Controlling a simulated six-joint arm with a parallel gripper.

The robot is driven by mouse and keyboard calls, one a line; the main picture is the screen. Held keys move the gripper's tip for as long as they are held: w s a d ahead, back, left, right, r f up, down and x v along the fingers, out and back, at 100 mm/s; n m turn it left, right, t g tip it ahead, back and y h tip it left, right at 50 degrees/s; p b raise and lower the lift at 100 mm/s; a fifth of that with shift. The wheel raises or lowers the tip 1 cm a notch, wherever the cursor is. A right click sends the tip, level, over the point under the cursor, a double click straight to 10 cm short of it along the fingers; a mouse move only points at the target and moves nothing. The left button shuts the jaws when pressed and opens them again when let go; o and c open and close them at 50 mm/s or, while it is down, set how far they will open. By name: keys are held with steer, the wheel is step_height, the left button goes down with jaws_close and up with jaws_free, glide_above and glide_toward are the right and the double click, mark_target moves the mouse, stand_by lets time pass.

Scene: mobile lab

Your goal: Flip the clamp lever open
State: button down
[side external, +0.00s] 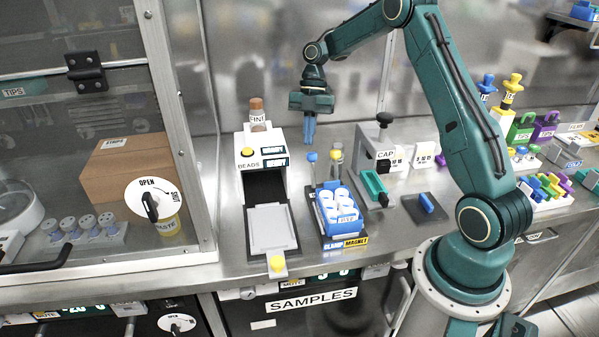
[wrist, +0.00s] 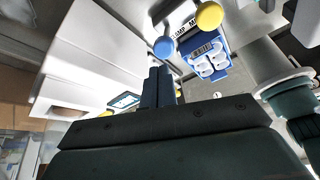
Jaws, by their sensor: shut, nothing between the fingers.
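The blue clamp lever (side external: 312,157), a blue ball on a thin stem, stands upright at the back left of the blue rack (side external: 328,232) labelled CLAMP and MAGNET. A second lever (side external: 336,155) with a yellow ball stands just right of it. In the wrist view the blue ball (wrist: 163,47) and yellow ball (wrist: 208,15) show beyond my fingertips. My gripper (side external: 310,141) is shut and empty, pointing down. Its tips look slightly above the blue ball; a gap shows, but its depth is unclear. The rack holds several white-capped vials (side external: 341,201).
A white BEADS dispenser (side external: 254,152) with a bottle on top stands close left. A CAP machine (side external: 385,145) with a black knob stands to the right. A glass cabinet (side external: 110,130) closes off the left.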

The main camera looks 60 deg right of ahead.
steer(key=shift+v, duration=1.95)
steer(key=shift+s+a+r, duration=0.1)
steer(key=shift+s+a, duration=0.05)
steer(key=shift+a, duration=0.05)
steer(key=shift+r, duration=0.1)
steer(key=s+a+r+m+t+h, duration=0.1)
steer(key=s+a+r+m+t, duration=0.1)
steer(key=s+a+r+m, duration=0.4)
steer(key=s+a+r+m+t+h, duration=0.1)
steer(key=s+a+r+m, duration=0.3)
steer(key=a+r, duration=0.45)
steer(key=s+a+f+m+t+h, duration=0.1)
steer(key=s+m+t, duration=0.1)
steer(key=s+m, duration=0.3)
steer(key=s+a+f+m+t+h, duration=0.1)
steer(key=s+a+m+t, duration=0.1)
steer(key=s+m, duration=0.4)
steer(key=s, duration=0.5)
steer(key=shift+s+m, duration=0.2)
steer(key=shift+m, duration=0.1)
